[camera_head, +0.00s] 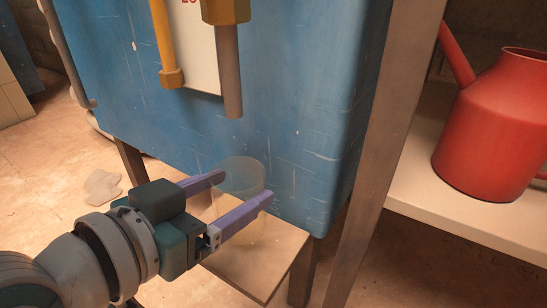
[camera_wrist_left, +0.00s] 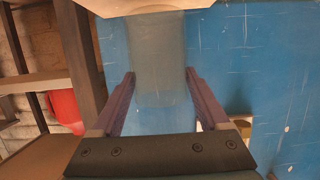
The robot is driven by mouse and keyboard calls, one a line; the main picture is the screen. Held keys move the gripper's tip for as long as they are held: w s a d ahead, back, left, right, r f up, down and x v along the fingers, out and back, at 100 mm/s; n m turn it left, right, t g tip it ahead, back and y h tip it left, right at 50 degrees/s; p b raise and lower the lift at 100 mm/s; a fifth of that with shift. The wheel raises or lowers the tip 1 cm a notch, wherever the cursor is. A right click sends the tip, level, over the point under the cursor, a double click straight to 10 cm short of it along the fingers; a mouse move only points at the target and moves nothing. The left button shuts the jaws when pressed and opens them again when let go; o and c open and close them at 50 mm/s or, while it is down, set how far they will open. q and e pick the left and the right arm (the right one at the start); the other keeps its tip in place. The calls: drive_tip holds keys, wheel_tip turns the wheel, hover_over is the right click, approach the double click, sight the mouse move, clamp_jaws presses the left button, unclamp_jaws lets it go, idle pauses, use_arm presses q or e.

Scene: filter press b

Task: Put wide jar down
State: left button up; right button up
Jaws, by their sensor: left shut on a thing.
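The wide jar (camera_head: 240,178) is clear and faint, in front of the blue press, below its spout and a little to the right. My left gripper (camera_head: 246,186) comes in from the left with its purple fingers on either side of the jar, shut on it. In the left wrist view the jar (camera_wrist_left: 157,55) stands out as a greyish see-through shape between the fingers (camera_wrist_left: 160,80). The jar looks upright over a small tan ledge (camera_head: 262,278). I cannot tell whether its base touches the ledge. My right gripper is not in view.
The blue press body (camera_head: 290,90) stands right behind the jar. A grey spout (camera_head: 230,75) and a yellow pipe (camera_head: 165,45) hang in front of it. A brown post (camera_head: 375,150) stands to the right, beside a pale shelf (camera_head: 415,200) with a red watering can (camera_head: 490,135).

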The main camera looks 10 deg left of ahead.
use_arm(q)
drive_tip(key=shift+f+b, duration=0.3)
drive_tip(key=shift+f, duration=0.6)
drive_tip(key=shift+r, duration=0.15)
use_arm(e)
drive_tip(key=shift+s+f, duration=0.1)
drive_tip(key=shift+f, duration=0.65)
use_arm(q)
drive_tip(key=o, duration=1.4)
